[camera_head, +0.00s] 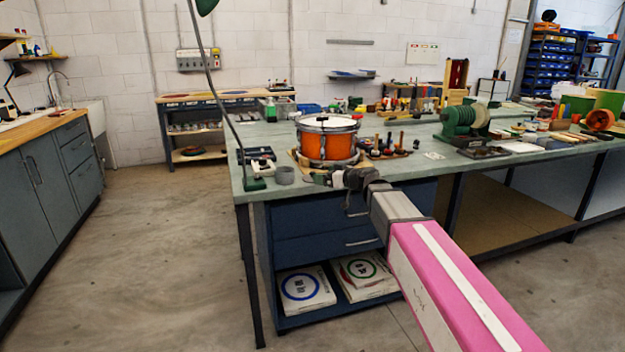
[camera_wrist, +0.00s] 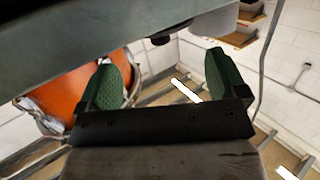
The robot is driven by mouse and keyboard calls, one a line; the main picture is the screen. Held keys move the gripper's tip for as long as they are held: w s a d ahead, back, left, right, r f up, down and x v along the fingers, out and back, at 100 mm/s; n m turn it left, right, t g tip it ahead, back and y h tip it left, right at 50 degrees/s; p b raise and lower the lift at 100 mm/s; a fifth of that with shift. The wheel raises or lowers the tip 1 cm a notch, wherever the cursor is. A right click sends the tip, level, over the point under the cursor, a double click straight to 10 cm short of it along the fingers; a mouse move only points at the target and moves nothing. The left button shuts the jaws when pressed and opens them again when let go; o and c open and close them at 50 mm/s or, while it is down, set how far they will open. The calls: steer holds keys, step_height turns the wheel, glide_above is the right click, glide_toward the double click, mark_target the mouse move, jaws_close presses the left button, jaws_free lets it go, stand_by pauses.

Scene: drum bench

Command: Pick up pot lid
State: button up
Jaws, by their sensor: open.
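I cannot make out a pot lid for certain in either view. An orange drum (camera_head: 327,146) with a pale top and metal rim stands upright on the bench, and part of it shows at the left of the wrist view (camera_wrist: 80,95). My gripper (camera_head: 316,179) is at the bench's near edge, in front of the drum and right of a small grey cylinder (camera_head: 285,175). In the wrist view my gripper (camera_wrist: 160,62) has its two green fingers wide apart with nothing held between them.
The green-grey bench (camera_head: 420,163) bears a lamp base (camera_head: 255,184) with a tall curved stem, small dark-topped tools (camera_head: 388,146) and a green spool device (camera_head: 464,122). Blue drawers (camera_head: 325,245) lie below. The floor at left (camera_head: 150,250) is clear.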

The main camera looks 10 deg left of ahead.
steer(key=x, duration=0.5)
steer(key=shift+w+a+f, duration=0.1)
steer(key=shift+a+f, duration=0.15)
steer(key=shift+a, duration=0.05)
steer(key=c, duration=0.6)
